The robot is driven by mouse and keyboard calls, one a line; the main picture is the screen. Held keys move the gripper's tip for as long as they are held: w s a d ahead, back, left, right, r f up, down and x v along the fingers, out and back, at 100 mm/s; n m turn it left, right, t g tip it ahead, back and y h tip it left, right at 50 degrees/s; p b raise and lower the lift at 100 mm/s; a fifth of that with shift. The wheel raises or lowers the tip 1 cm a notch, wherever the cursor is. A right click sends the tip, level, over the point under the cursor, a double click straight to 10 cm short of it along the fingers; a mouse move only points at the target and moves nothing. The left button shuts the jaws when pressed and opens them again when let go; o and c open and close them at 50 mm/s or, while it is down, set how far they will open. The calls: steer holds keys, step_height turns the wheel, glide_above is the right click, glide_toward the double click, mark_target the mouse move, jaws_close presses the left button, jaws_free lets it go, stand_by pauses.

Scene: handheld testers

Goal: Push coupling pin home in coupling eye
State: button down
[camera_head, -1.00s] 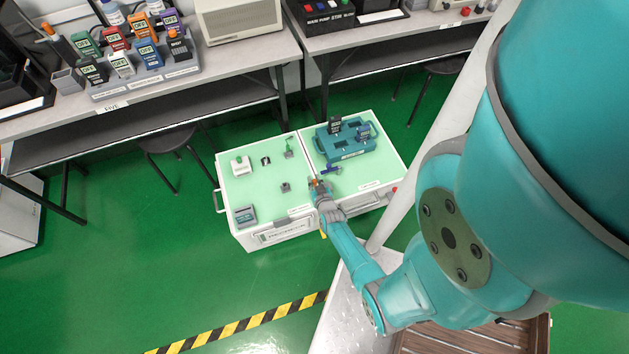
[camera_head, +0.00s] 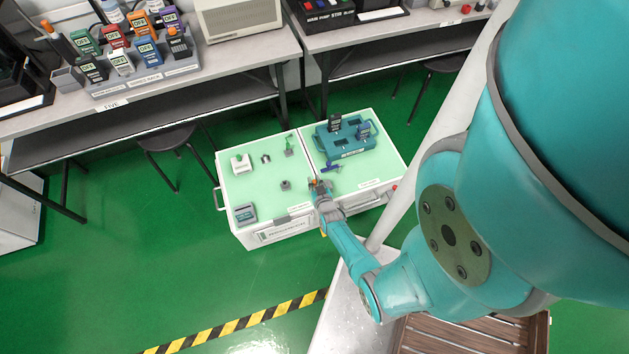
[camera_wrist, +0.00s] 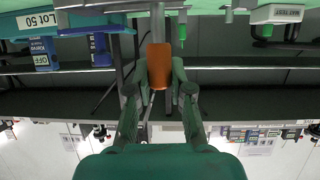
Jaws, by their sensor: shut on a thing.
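My gripper (camera_wrist: 160,88) is shut on an orange piece, which looks like the grip of the coupling pin (camera_wrist: 160,66). A grey shaft runs from the orange piece toward the green worktop, which shows at the top of the wrist view. In the head view my gripper (camera_head: 319,188) is at the front middle of the worktop, by the seam between its halves. A small patch of orange shows there. The coupling eye cannot be made out clearly, so how deep the pin sits in it cannot be told.
A blue part (camera_head: 331,168) lies just behind my gripper. A teal holder (camera_head: 343,148) with handheld testers stands at the back right. A small grey block (camera_head: 285,185), a white block (camera_head: 240,163) and a grey tester (camera_head: 245,214) stand to the left. Clear green surface lies between them.

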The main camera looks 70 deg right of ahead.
steer(key=shift+f, duration=1.05)
steer(key=c, duration=1)
jaws_free()
steer(key=shift+o, duration=0.2)
steer(key=v, duration=1.2)
